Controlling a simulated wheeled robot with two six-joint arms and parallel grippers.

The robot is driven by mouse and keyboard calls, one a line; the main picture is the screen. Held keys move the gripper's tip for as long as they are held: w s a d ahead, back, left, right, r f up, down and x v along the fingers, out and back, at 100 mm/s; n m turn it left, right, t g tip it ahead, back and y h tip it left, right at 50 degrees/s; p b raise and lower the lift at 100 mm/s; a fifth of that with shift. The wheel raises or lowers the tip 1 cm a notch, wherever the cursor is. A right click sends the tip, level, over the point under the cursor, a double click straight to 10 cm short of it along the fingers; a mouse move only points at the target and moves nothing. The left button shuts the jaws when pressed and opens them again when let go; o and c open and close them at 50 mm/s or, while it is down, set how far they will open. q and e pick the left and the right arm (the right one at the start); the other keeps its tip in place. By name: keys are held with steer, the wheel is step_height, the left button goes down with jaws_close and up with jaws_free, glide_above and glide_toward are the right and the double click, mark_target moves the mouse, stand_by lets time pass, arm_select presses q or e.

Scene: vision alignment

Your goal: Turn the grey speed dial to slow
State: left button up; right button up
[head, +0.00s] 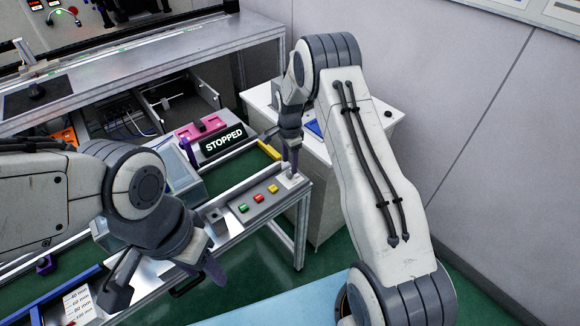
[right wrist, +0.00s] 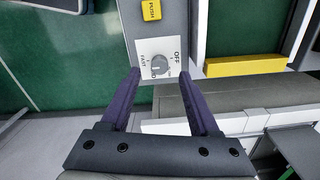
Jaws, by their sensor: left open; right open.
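The grey speed dial (right wrist: 160,63) sits on a white plate (right wrist: 147,45) in the right wrist view. The plate reads OFF on the right and what looks like FAST on the left; other marks are too small to read. I cannot tell for sure where the dial points. My right gripper (right wrist: 160,73) is open, with its purple fingertips on either side of the lower part of the plate, and I see no contact with the dial. In the head view the right gripper (head: 290,170) is over the panel's right end and mostly hides the dial. My left gripper (head: 163,282) is open and empty.
A grey panel (head: 228,222) carries green, red and yellow buttons left of the dial. A black display (head: 223,140) reads STOPPED. A yellow block (head: 269,150) lies behind the dial. A white cabinet (head: 322,160) stands to the right.

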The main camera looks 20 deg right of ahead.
mark_target(289, 171)
steer(key=shift+f+p, duration=0.3)
steer(key=shift+f, duration=1.65)
jaws_close()
